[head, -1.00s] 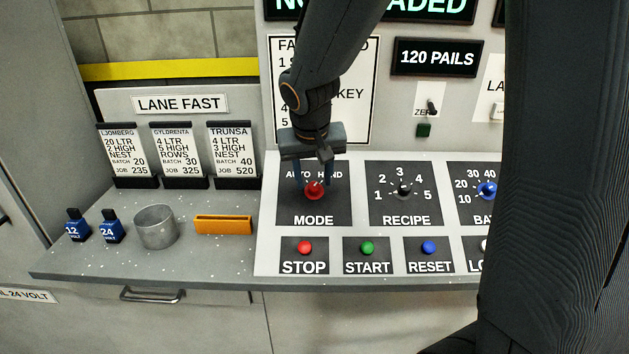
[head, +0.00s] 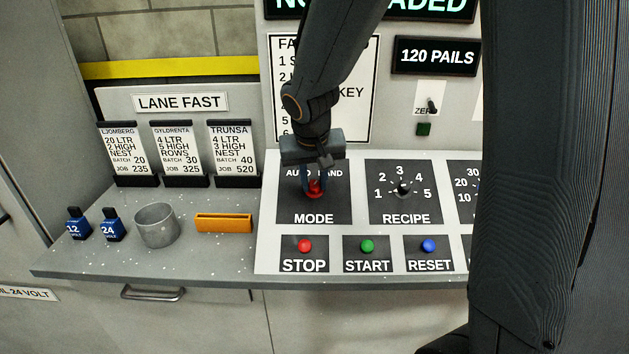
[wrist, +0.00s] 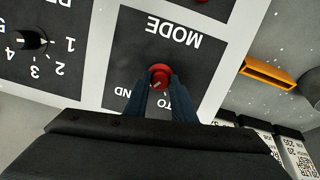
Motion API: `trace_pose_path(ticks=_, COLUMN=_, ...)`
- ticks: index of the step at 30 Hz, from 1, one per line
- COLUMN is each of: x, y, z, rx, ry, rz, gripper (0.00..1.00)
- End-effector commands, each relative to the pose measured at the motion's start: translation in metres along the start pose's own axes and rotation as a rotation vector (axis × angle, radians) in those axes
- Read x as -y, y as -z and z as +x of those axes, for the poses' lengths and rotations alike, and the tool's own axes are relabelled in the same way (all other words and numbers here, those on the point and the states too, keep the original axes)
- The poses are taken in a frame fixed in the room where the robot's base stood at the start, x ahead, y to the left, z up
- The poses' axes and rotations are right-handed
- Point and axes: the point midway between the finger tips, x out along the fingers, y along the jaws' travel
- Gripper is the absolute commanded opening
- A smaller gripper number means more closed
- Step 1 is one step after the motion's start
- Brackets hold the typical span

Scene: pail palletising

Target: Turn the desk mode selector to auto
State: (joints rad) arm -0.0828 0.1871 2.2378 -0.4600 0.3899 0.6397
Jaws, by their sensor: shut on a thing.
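The red mode selector knob (head: 314,188) sits on the black MODE plate (head: 313,207) of the desk panel, below the AUTO and HAND labels, which are partly hidden by my gripper. My gripper (head: 315,183) points down at the knob with its fingers shut on it. In the wrist view the red knob (wrist: 160,76) shows between the two blue fingertips (wrist: 161,84). Which label the knob's pointer faces is hard to tell here.
The recipe selector (head: 403,190) stands right of the mode plate. The red stop (head: 305,245), green start (head: 367,246) and blue reset (head: 429,246) buttons lie in front. A grey cup (head: 155,226) and orange tray (head: 223,223) stand left. My arm hides the panel's right side.

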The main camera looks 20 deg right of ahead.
Motion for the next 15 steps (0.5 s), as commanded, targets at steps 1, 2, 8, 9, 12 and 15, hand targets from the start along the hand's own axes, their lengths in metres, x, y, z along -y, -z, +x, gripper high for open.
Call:
trace_pose_path(ticks=1, x=0.0001, y=0.0000, z=0.0000, rx=0.000, ry=-0.001, rz=-0.008, gripper=0.01)
trace_pose_path(ticks=2, x=0.0001, y=0.0000, z=0.0000, rx=0.000, ry=-0.002, rz=-0.015, gripper=0.01)
trace_pose_path(ticks=8, x=0.0007, y=0.0002, z=0.0001, rx=-0.001, ry=-0.013, rz=-0.103, gripper=0.01)
trace_pose_path(ticks=9, x=0.0008, y=0.0002, z=0.0001, rx=-0.001, ry=-0.016, rz=-0.131, gripper=0.01)
trace_pose_path(ticks=12, x=0.0012, y=-0.0001, z=0.0001, rx=0.000, ry=-0.026, rz=-0.208, gripper=0.01)
trace_pose_path(ticks=15, x=0.0016, y=-0.0002, z=0.0001, rx=0.000, ry=-0.038, rz=-0.299, gripper=0.01)
